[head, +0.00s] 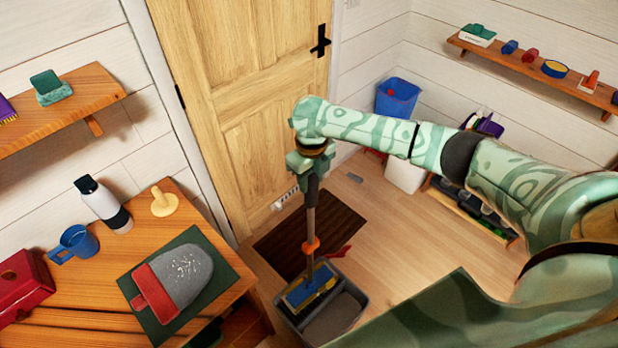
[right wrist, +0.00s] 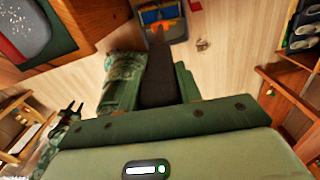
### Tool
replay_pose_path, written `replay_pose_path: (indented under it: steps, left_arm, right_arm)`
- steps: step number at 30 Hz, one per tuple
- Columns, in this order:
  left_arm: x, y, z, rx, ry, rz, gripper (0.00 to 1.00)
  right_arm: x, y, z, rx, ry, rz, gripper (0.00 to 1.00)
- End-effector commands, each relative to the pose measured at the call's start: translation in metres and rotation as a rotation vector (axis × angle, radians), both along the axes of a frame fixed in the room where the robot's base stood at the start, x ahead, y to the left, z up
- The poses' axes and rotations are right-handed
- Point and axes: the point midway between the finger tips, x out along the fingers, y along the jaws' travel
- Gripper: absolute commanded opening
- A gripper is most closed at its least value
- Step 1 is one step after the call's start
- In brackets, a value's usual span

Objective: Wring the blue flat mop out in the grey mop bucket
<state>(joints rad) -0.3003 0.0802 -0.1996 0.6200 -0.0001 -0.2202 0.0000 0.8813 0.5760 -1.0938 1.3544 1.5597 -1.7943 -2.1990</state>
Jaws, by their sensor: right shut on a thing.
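The blue flat mop (head: 310,287) has a dark pole with an orange collar (head: 311,245) and a blue and yellow head. My right gripper (head: 310,160) is shut on the upper pole and holds it nearly upright. The mop head is at the left part of the grey mop bucket (head: 342,318); I cannot tell whether it touches the bucket. In the right wrist view, the pole runs away from my right gripper (right wrist: 152,85) toward the blue head (right wrist: 160,16).
A dark doormat (head: 285,245) lies before the wooden door (head: 250,90). A wooden table (head: 60,300) with a mug, flask and grey-and-red item stands at left. A shoe rack (head: 475,215) and white bin (head: 403,175) line the right wall.

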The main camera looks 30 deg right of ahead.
Motion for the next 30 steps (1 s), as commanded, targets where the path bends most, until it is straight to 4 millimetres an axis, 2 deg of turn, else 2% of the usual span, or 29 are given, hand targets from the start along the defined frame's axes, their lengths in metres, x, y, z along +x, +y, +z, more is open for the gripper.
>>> replay_pose_path:
  steps: [13,18,30]
  left_arm:
    - [0.0,0.0,0.001,0.0,0.0,0.0,0.36]
    - [0.001,0.0,0.009,0.0,-0.002,0.0,0.36]
    - [-0.001,0.0,-0.016,0.0,0.002,-0.001,0.36]
  right_arm:
    - [0.001,-0.001,0.001,0.0,-0.002,0.045,0.0]
    - [0.002,-0.001,0.002,0.001,-0.003,0.045,0.0]
    - [0.002,-0.001,-0.037,0.001,-0.003,0.045,0.0]
